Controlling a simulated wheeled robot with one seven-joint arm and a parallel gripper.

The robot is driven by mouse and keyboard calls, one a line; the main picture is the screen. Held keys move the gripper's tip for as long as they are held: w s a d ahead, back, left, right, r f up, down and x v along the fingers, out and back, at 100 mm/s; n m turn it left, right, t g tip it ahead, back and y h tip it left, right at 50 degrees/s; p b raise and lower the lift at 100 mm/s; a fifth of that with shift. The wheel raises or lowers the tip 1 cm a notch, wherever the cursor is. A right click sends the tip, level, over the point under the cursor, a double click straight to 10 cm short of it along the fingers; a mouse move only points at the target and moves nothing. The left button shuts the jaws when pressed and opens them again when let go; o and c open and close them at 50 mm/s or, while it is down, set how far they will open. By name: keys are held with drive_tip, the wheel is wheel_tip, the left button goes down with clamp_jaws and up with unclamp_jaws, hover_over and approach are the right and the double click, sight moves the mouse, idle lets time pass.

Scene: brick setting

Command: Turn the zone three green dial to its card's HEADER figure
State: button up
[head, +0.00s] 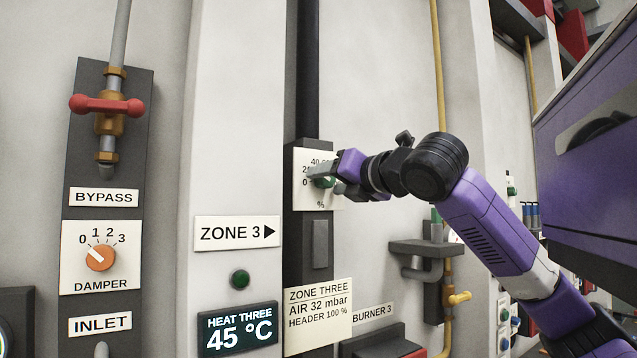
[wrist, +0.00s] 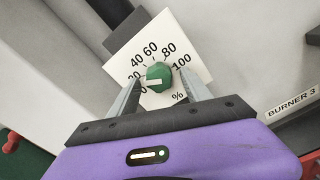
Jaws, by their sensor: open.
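The green dial (wrist: 158,76) sits on a white plate (wrist: 189,58) marked 0 to 100 with a % sign. Its white pointer bar points left in the wrist view, toward the low end near 0 and 20; the exact reading is unclear. My gripper (wrist: 162,78) is open, with one finger on each side of the dial; I cannot tell whether they touch it. In the head view my gripper (head: 326,178) partly covers the dial (head: 324,183) and its scale. The zone three card (head: 318,318) below reads AIR 32 mbar, HEADER 100 %.
A ZONE 3 sign (head: 237,233), a green button (head: 240,279) and a HEAT THREE display (head: 238,329) reading 45 °C are left of the card. An orange DAMPER dial (head: 101,257) and red-handled valve (head: 108,105) are further left. A grey bracket (head: 425,249) with piping stands right.

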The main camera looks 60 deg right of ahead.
clamp_jaws()
idle(0.3)
